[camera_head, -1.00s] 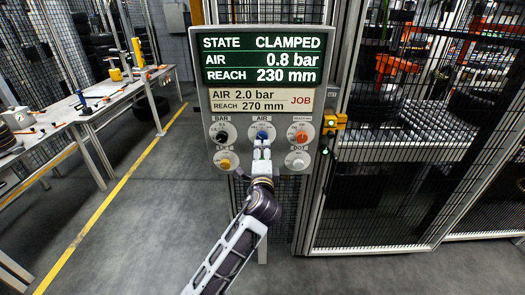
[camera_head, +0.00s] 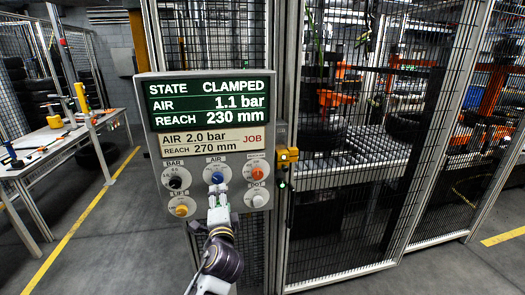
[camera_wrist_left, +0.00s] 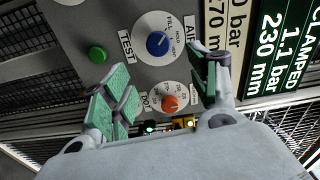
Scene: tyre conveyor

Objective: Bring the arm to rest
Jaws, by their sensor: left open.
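My left gripper (camera_head: 218,193) is in front of the control panel (camera_head: 150,150), just below the blue AIR knob (camera_head: 217,178). In the left wrist view my left gripper (camera_wrist_left: 160,86) is open, with its green finger pads apart and nothing between them. The blue knob (camera_wrist_left: 157,43) and the orange knob (camera_wrist_left: 169,103) show beyond the gap, with no clear contact. The panel's display (camera_head: 207,100) reads STATE CLAMPED, AIR 1.1 bar, REACH 230 mm. The job card (camera_head: 213,142) below reads AIR 2.0 bar, REACH 270 mm. My right gripper is not in view.
The panel also has black (camera_head: 175,182), orange (camera_head: 257,173), yellow (camera_head: 181,210) and white (camera_head: 260,200) controls. A mesh fence (camera_head: 345,225) stands right of it, before a roller conveyor (camera_head: 350,172) with tyres. A workbench (camera_head: 60,150) is at left. Floor between is clear.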

